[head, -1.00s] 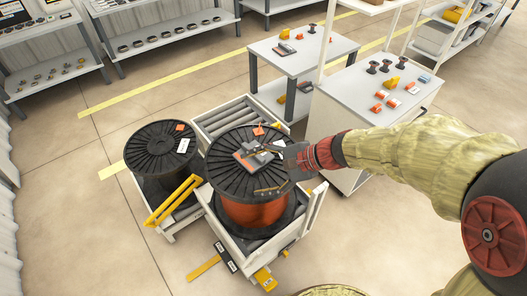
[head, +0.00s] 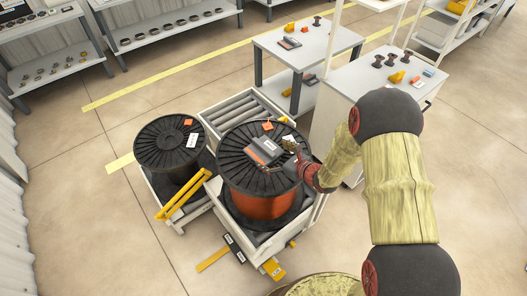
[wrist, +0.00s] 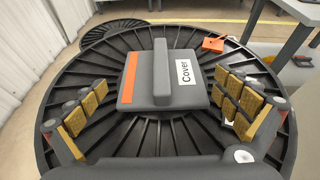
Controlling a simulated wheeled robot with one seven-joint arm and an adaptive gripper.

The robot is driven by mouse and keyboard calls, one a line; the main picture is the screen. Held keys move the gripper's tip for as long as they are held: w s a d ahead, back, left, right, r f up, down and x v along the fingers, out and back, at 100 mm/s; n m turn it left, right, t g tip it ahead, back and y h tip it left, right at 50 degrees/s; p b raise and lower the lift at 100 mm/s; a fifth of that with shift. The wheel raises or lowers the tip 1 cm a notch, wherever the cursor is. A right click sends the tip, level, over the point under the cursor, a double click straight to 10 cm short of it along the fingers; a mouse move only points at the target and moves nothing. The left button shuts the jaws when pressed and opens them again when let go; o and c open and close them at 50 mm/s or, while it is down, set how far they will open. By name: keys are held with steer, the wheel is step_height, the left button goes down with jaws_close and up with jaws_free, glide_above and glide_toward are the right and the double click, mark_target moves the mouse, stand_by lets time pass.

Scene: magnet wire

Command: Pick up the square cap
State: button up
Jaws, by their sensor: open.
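The square cap (head: 264,151) is a dark grey square plate with a raised bar handle, an orange stripe and a white "Cover" label. It lies flat on the black top flange of the copper-wire reel (head: 237,179). In the wrist view the cap (wrist: 190,92) is centred, its bar (wrist: 161,72) running away from me. My gripper (wrist: 160,84) is open, with its yellow-padded fingers apart on the left and right of the cap, touching neither side visibly. In the head view my gripper (head: 287,161) is at the cap's right, partly hidden by my wrist.
An orange tag (head: 267,125) lies on the flange behind the cap. A second black reel (head: 166,144) stands at left, with yellow bars (head: 184,194) in front. A roller conveyor (head: 240,110) lies behind. Grey tables (head: 306,50) with small parts stand at back right.

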mark_target(268, 150)
steer(key=b+x, duration=0.1)
steer(key=x, duration=0.1)
steer(key=r+b+x, duration=0.1)
steer(key=x, duration=0.2)
steer(key=shift+w, duration=0.25)
steer(key=shift+c, duration=0.3)
steer(key=shift+s, duration=0.1)
steer(key=c, duration=0.8)
